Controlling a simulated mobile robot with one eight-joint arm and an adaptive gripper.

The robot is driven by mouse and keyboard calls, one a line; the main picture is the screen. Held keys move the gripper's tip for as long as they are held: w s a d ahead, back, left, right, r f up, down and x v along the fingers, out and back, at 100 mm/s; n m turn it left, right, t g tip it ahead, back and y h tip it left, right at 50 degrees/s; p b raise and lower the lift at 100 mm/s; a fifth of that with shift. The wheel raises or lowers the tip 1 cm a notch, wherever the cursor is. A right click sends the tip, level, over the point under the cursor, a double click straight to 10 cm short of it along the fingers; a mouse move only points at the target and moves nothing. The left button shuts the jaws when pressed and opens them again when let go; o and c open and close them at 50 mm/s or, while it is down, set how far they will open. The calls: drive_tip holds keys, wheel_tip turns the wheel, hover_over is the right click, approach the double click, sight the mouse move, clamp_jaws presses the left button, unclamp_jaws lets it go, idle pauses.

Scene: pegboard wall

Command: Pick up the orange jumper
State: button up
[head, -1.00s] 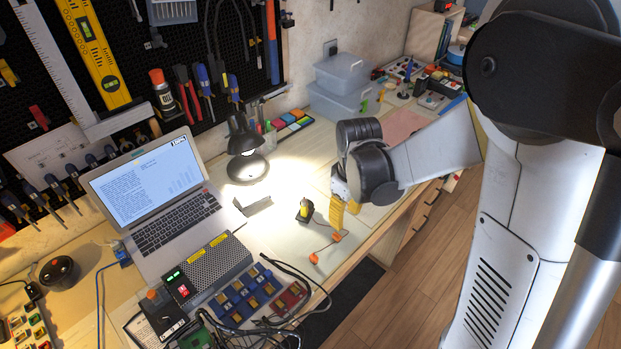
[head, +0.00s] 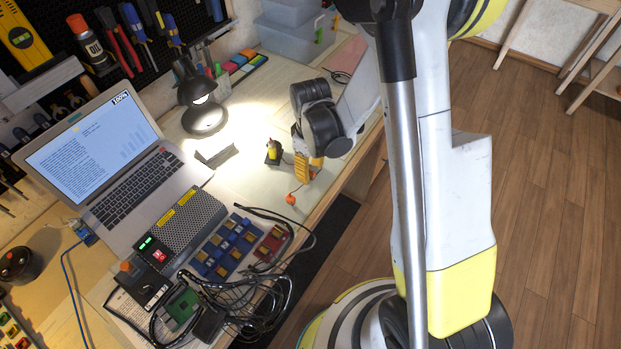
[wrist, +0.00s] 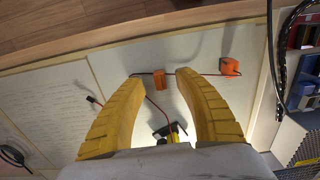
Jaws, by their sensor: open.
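The orange jumper is two orange end pieces joined by a thin red wire on the worktop. In the wrist view one orange end (wrist: 159,80) sits between my fingertips, and the other orange end (wrist: 229,67) lies to the right, outside the right finger. In the head view one orange end (head: 291,199) shows just below my gripper (head: 302,178); the other is mostly hidden by the gripper. My yellow fingers (wrist: 160,74) are open, with space on both sides of the orange end. I cannot tell their exact height above the worktop.
A small black and yellow item (head: 273,152) stands left of my gripper. A black stand lamp (head: 203,112), a laptop (head: 123,178), a grey power unit (head: 183,228) and blue modules (head: 228,245) lie further left. The worktop's front edge (head: 340,187) is close by on the right.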

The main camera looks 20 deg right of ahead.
drive_tip(key=shift+f, duration=0.15)
drive_tip(key=shift+c, duration=0.5)
clamp_jaws()
